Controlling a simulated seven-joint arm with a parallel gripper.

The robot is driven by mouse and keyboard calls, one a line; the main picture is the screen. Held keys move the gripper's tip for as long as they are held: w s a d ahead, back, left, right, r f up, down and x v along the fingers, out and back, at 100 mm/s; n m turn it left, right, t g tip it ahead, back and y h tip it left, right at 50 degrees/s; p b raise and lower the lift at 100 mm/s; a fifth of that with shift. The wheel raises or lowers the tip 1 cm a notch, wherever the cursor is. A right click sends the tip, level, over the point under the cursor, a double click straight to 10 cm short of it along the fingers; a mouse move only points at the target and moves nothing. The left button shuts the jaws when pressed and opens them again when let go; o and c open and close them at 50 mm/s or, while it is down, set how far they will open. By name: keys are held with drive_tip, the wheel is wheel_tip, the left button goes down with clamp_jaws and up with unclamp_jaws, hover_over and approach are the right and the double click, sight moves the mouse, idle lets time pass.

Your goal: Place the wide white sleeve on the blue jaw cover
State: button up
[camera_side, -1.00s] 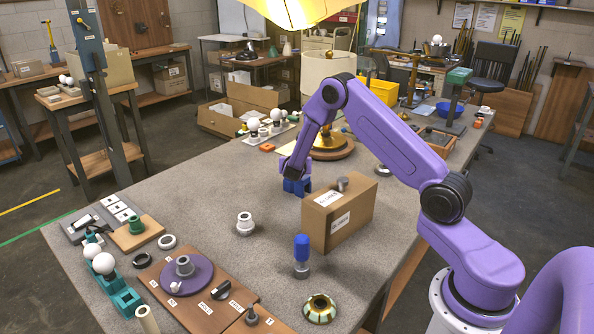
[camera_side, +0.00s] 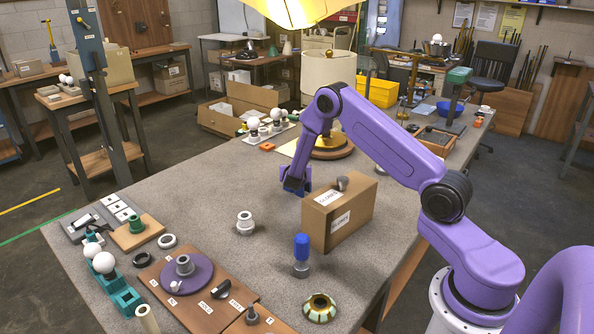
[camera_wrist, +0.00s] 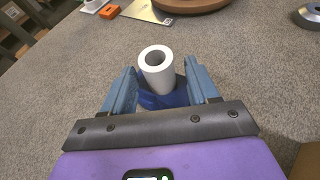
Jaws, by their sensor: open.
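The wide white sleeve (camera_wrist: 157,70) is a short upright tube with an open top, in the wrist view between my gripper's blue fingers. A blue piece that looks like the jaw cover (camera_wrist: 158,100) shows under and around its foot; I cannot tell whether the sleeve is fully seated on it. My gripper (camera_wrist: 162,80) is open, with a finger on each side of the sleeve and gaps beside it. In the side view my gripper (camera_side: 295,187) is low over the table, left of the cardboard box; the sleeve is not distinguishable there.
The cardboard box (camera_side: 338,212) stands close to the right of my gripper. A blue-topped post (camera_side: 301,250) and a white flanged part (camera_side: 245,223) stand nearer the camera. The lamp with its round wooden base (camera_side: 330,151) is behind.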

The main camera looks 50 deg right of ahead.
drive_tip(key=shift+r, duration=0.15)
drive_tip(key=shift+s+a+r, duration=0.1)
drive_tip(key=shift+s+a, duration=0.05)
drive_tip(key=shift+a, duration=0.1)
drive_tip(key=s+a+r+m+g, duration=0.1)
drive_tip(key=s+a+r+m, duration=0.1)
drive_tip(key=s+a, duration=0.3)
drive_tip(key=s+a+r+m+g+y, duration=0.1)
drive_tip(key=s+a+r+m, duration=0.1)
drive_tip(key=s+a+r, duration=0.3)
drive_tip(key=s+a+r+m+g+y, duration=0.1)
drive_tip(key=s+a+r+m, duration=0.2)
drive_tip(key=s+a, duration=0.3)
drive_tip(key=shift+s+a+r, duration=0.15)
drive_tip(key=shift+s+r, duration=0.2)
drive_tip(key=shift+s, duration=0.25)
drive_tip(key=shift+s+a+r, duration=0.15)
drive_tip(key=shift+s+r, duration=0.15)
drive_tip(key=shift+s, duration=0.3)
drive_tip(key=s+a+r+m+g+y, duration=0.1)
drive_tip(key=s+a+y, duration=0.3)
drive_tip(key=s, duration=0.8)
drive_tip(key=s+a+r+m+g+y, duration=0.2)
drive_tip(key=s+a, duration=0.5)
drive_tip(key=s, duration=0.6)
drive_tip(key=m+g+y, duration=0.1)
drive_tip(key=m+y, duration=0.1)
drive_tip(key=y, duration=0.1)
drive_tip(key=shift+m+g, duration=0.3)
drive_tip(key=shift+g, duration=0.1)
